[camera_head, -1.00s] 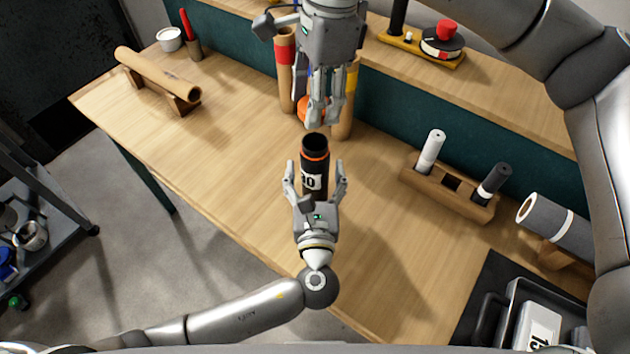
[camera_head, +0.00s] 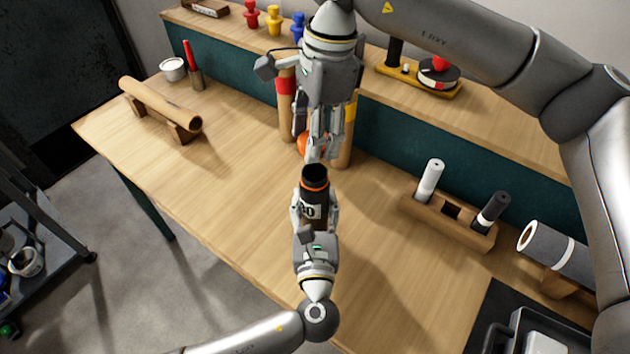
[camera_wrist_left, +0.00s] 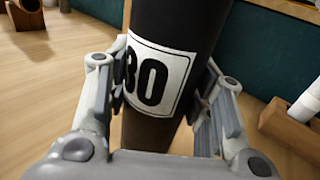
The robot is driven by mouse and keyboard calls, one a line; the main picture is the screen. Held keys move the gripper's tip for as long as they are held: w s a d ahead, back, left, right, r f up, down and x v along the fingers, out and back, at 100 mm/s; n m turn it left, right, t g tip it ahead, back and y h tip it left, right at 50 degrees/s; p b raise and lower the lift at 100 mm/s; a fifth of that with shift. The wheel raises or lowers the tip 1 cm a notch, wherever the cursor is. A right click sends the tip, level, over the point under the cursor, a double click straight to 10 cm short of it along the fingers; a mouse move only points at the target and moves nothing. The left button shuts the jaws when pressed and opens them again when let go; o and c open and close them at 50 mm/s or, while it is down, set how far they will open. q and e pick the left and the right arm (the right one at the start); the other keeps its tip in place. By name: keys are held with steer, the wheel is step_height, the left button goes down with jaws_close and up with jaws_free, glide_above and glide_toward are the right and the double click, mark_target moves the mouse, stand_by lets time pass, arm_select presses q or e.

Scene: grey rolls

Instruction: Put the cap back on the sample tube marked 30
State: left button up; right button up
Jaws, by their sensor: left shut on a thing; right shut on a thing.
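The dark sample tube marked 30 (camera_head: 314,190) has an open dark mouth and an orange ring below it. Its white label shows large in the left wrist view (camera_wrist_left: 157,80). My left gripper (camera_head: 315,212) is shut around the tube's label section, a finger on each side. The tube's lower end is hidden behind the gripper. My right gripper (camera_head: 318,153) points down just above and behind the tube mouth in the picture. It is shut on the orange cap (camera_head: 304,144), largely hidden by the fingers. The cap looks apart from the tube.
Cardboard tubes (camera_head: 286,105) stand behind my right gripper. A wooden holder (camera_head: 448,218) with a white and a dark roll is at right, beside a grey roll (camera_head: 560,250). A brown roll (camera_head: 160,104) lies on a stand at left. The table's middle is clear.

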glide_above(316, 165)
steer(key=s, duration=0.2)
steer(key=shift+f, duration=2.05)
steer(key=shift+f, duration=0.1)
steer(key=shift+f, duration=0.8)
steer(key=shift+f, duration=0.55)
